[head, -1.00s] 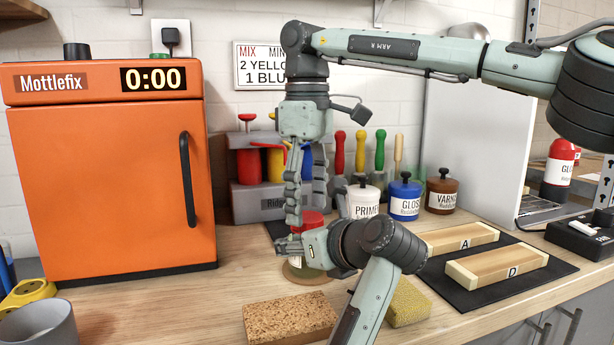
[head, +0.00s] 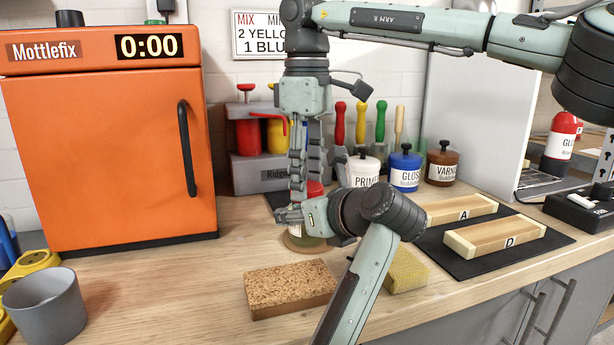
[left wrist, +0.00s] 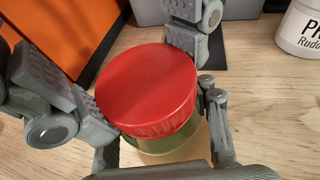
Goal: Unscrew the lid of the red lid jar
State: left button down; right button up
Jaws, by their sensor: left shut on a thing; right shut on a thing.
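The jar with the red lid (head: 315,188) stands upright on the bench, mostly hidden by my grippers in the head view. In the left wrist view its wide red lid (left wrist: 145,88) shows clearly, on an olive-green body (left wrist: 168,143). My left gripper (head: 290,215) reaches in low from the front and is shut on the jar body below the lid. My right gripper (head: 306,188) points down from above and is shut on the lid, its fingers on opposite sides. The lid sits on the jar; I cannot tell whether it is loosened.
A cork-coloured block (head: 289,288) and a yellow sponge (head: 407,272) lie in front. A grey cup (head: 45,305) is at the left front, beside the orange cabinet (head: 110,155). Paint pots, including a blue one (head: 405,172), stand behind. The left bench middle is clear.

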jog(key=shift+n, duration=1.2)
jog(key=o, duration=1.3)
jog(key=shift+r, duration=0.1)
notch_tip(320, 180, up, 4)
jog(key=shift+r, duration=0.15)
jog(key=shift+c, duration=0.4)
notch_tip(320, 180, up, 3)
jog(key=m, duration=0.3)
jog(key=shift+r, duration=0.15)
jog(key=shift+f, duration=3.9)
